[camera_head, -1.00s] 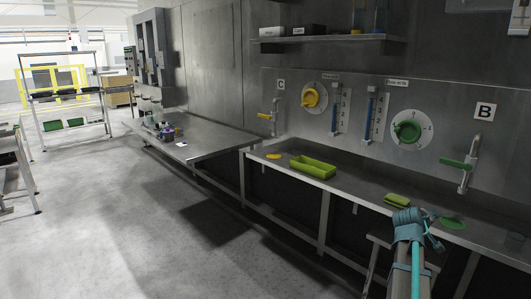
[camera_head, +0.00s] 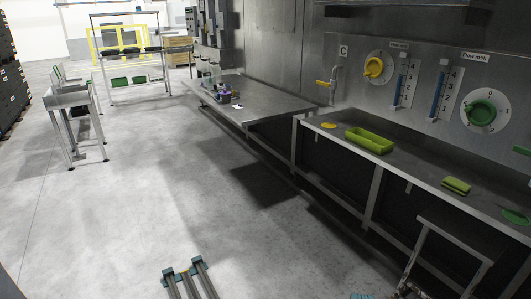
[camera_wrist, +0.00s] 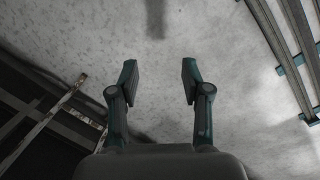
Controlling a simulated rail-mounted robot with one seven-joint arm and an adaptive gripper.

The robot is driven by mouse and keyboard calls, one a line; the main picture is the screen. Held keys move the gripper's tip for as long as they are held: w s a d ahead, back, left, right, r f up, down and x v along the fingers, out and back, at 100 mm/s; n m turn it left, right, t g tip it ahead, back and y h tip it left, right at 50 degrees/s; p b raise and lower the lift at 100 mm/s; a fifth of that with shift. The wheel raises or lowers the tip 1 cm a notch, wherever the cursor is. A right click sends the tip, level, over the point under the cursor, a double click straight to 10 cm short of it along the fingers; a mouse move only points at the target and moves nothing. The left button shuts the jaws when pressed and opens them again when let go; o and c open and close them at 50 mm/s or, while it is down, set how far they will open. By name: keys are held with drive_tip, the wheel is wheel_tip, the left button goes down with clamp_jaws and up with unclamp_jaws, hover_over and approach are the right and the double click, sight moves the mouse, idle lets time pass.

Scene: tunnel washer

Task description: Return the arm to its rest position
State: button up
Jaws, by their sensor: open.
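My gripper (camera_wrist: 159,80) shows in the wrist view with its two teal and dark fingers spread wide apart. Nothing is between the fingers, and bare grey floor lies beyond them. In the head view, only a small teal piece shows at the bottom edge, right of the middle, and it may be part of my arm. The rest of the arm is out of that view.
A steel bench (camera_head: 407,165) runs along the right wall, holding a green tray (camera_head: 369,141) and a green block (camera_head: 456,186). A metal frame (camera_head: 452,240) stands before it. Rails (camera_head: 188,277) lie at the bottom. The middle floor is clear.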

drive_tip(key=s+a+f+n+g, duration=0.1)
drive_tip(key=s+a+f, duration=0.2)
drive_tip(key=s+a, duration=0.2)
drive_tip(key=s+a+f+n+g, duration=0.1)
drive_tip(key=s+a, duration=0.4)
drive_tip(key=s, duration=0.5)
drive_tip(key=s+a+f+g+p, duration=0.1)
drive_tip(key=s+a+f+g, duration=0.2)
drive_tip(key=s+a+f, duration=0.2)
drive_tip(key=s, duration=0.3)
drive_tip(key=shift+s+n+y, duration=0.35)
drive_tip(key=shift+n+y, duration=0.05)
